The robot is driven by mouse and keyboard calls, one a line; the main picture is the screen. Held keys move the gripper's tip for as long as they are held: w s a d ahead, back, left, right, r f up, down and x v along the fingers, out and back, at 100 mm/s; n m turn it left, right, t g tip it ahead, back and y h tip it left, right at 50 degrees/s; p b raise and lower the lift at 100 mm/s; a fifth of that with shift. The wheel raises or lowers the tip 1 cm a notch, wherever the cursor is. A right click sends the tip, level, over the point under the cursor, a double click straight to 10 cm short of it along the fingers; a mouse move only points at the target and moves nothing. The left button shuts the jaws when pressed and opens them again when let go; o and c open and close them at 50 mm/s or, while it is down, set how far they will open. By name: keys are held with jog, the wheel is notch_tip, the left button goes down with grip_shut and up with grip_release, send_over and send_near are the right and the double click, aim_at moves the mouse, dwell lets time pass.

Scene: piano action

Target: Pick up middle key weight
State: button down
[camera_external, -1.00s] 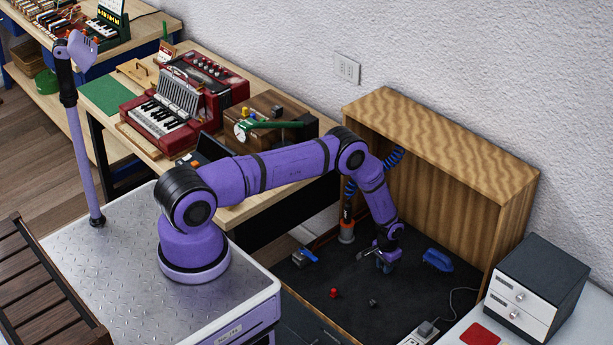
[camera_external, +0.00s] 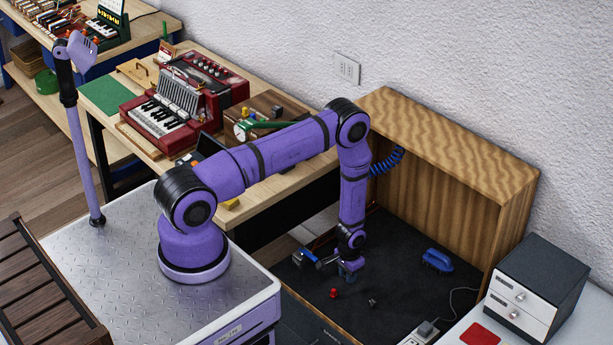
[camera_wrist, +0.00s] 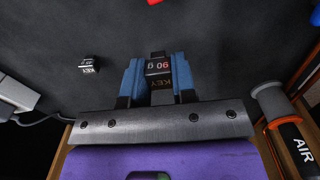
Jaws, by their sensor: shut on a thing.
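In the wrist view my gripper (camera_wrist: 158,72) has its blue fingers closed on a small dark key weight (camera_wrist: 158,67) with white and reddish markings and "KEY" lettering. The held weight is hidden in the outside view, where my gripper (camera_external: 350,270) points down, low over the black mat. I cannot tell whether the weight touches the mat. A second dark key weight (camera_wrist: 90,66) lies apart to the left in the wrist view; a small dark block (camera_external: 372,303) shows on the mat outside. A red weight (camera_external: 334,293) lies in front of my gripper; its edge shows in the wrist view (camera_wrist: 155,2).
The black mat (camera_external: 400,315) lies inside a wooden case (camera_external: 480,215). A blue object (camera_external: 437,260) lies to the right and another (camera_external: 305,256) to the left. A canister marked AIR (camera_wrist: 295,140) and a grey plug with cable (camera_wrist: 15,95) flank my gripper. Open mat lies ahead.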

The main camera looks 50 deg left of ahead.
jog(key=shift+s+a, duration=0.1)
jog(key=shift+s, duration=0.35)
